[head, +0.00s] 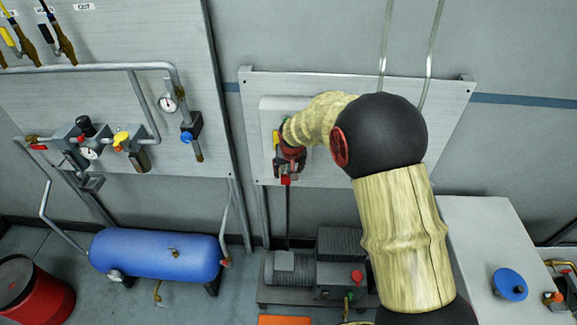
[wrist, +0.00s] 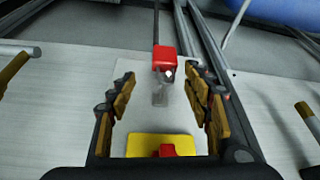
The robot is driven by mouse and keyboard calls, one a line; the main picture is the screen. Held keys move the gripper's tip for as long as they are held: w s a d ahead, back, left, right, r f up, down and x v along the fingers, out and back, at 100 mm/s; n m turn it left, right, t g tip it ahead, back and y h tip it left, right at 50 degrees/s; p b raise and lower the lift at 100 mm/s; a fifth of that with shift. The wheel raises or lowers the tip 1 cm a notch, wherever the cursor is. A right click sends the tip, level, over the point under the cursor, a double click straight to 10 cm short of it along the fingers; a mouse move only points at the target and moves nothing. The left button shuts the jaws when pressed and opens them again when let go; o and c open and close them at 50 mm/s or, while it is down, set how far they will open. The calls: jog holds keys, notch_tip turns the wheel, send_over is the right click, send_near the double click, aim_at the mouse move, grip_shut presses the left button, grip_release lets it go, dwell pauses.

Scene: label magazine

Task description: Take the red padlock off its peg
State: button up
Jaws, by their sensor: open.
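The red padlock (wrist: 165,57) shows in the wrist view, its body near the top centre with a pale, see-through-looking shackle or peg piece beside it. My gripper (wrist: 161,78) is open, with one finger on each side of the padlock's line. The padlock lies between or just beyond the fingertips, and I see no contact. In the head view my gripper (head: 289,163) is at the wall panel, and a little red of the padlock (head: 285,180) shows below it. The peg itself cannot be made out clearly.
A yellow plate with a red knob (wrist: 165,146) sits between the finger bases in the wrist view. The grey panel (head: 420,100) surrounds the box. A blue tank (head: 155,254), a pump (head: 340,262) and a red drum (head: 35,292) stand below.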

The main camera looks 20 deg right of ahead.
jog(key=shift+a+x, duration=0.15)
jog(key=shift+x, duration=0.85)
jog(key=shift+a+x, duration=0.15)
jog(key=shift+x, duration=0.8)
jog(key=c, duration=0.4)
jog(key=c, duration=0.9)
jog(key=shift+o, duration=0.2)
jog(key=shift+r, duration=0.6)
jog(key=shift+s, duration=0.15)
jog(key=s+a+b, duration=0.1)
jog(key=s+a, duration=0.1)
jog(key=s, duration=0.5)
jog(key=shift+s+a+b, duration=0.2)
jog(key=shift+a+b, duration=0.1)
jog(key=shift+b, duration=0.1)
